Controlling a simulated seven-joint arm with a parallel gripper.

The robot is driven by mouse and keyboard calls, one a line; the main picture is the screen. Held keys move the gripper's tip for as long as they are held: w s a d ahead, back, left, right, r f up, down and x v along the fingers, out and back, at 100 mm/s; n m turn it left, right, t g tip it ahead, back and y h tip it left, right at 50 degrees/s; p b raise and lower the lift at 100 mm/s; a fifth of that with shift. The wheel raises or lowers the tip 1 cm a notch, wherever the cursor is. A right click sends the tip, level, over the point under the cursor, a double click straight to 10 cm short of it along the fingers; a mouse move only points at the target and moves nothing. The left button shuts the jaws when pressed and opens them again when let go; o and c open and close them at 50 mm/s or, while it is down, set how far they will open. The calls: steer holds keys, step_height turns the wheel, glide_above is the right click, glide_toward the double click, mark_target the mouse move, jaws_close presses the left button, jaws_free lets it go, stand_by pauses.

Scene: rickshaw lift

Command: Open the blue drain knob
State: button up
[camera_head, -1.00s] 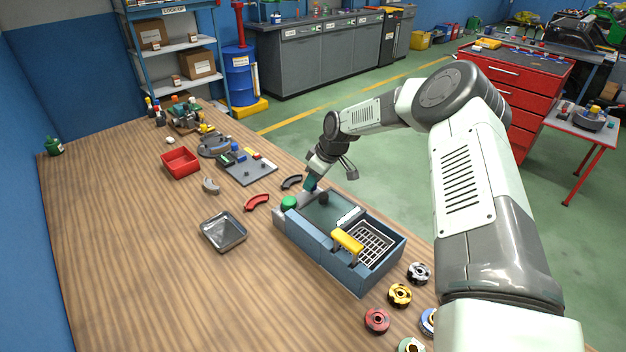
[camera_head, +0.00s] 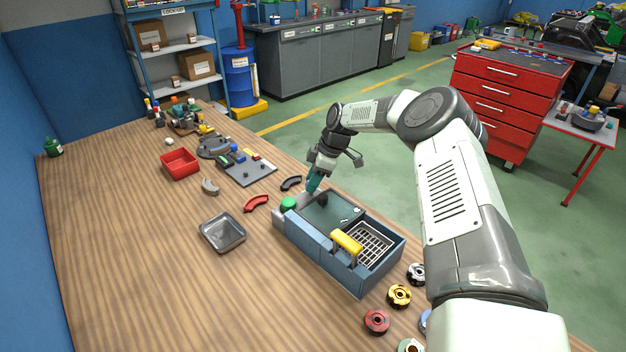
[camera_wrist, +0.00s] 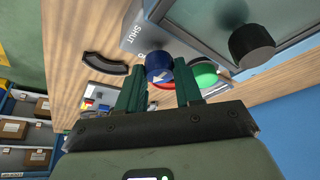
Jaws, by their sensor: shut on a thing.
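The blue drain knob (camera_wrist: 159,66) sits on the grey end panel of the wash tank (camera_head: 325,258), with a small white arrow mark on its face. My gripper (camera_wrist: 160,88) has its two green fingers on either side of the knob, shut on it. In the head view my gripper (camera_head: 311,188) comes down at the tank's far end and hides the knob. The word SHUT (camera_wrist: 134,34) is printed on the panel near the knob; another letter is partly hidden. I cannot tell exactly where the arrow points.
A green button (camera_head: 289,203) stands close to my fingers. A black knob (camera_wrist: 252,44) sits on the tank's lid (camera_head: 335,211). A yellow handle (camera_head: 347,242) and wire basket (camera_head: 372,246) are at the near end. A metal tray (camera_head: 222,233) and red curved piece (camera_head: 256,203) lie left.

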steer(key=o, duration=1)
steer(key=v, duration=1)
steer(key=shift+d+r, duration=0.15)
steer(key=shift+r, duration=0.25)
